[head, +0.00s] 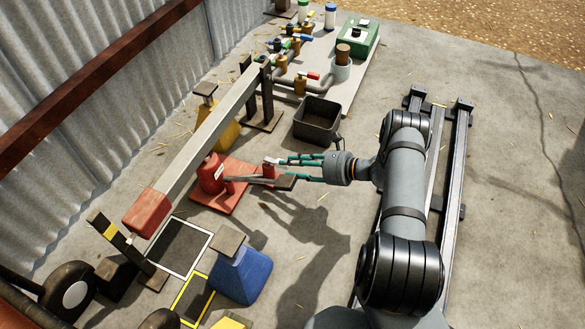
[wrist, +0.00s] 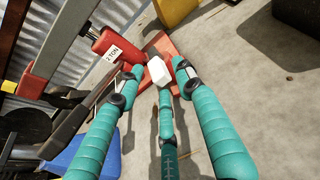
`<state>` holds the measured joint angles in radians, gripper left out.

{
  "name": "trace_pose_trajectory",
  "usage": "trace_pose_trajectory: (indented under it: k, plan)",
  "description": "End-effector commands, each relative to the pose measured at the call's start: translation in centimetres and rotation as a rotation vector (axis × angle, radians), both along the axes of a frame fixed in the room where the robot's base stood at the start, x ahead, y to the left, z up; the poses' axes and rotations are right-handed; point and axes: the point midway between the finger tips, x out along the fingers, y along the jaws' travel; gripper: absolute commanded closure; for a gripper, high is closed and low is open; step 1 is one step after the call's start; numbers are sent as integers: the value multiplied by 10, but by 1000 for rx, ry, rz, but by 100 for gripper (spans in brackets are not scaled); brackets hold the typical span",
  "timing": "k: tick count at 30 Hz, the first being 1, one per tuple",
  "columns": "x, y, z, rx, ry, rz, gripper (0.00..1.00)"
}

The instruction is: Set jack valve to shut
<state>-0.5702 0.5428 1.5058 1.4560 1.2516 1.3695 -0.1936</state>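The grey beam (head: 208,132) with a red end block (head: 147,212) runs above the jack. A blue weight (head: 241,276) stands in front, a yellow one (head: 224,135) behind. A black bin (head: 317,120) is at the back right.

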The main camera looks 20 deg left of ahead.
Motion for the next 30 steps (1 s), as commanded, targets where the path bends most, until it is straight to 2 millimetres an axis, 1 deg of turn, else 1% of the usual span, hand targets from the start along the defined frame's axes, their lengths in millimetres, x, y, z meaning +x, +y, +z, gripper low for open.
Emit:
trace_pose_trajectory:
  k: [8,27,30]
  plan:
    - [0,2,0,0,0,0,64]
    - [2,2,2,3,-1,-3,100]
    - [2,2,2,3,-2,-2,100]
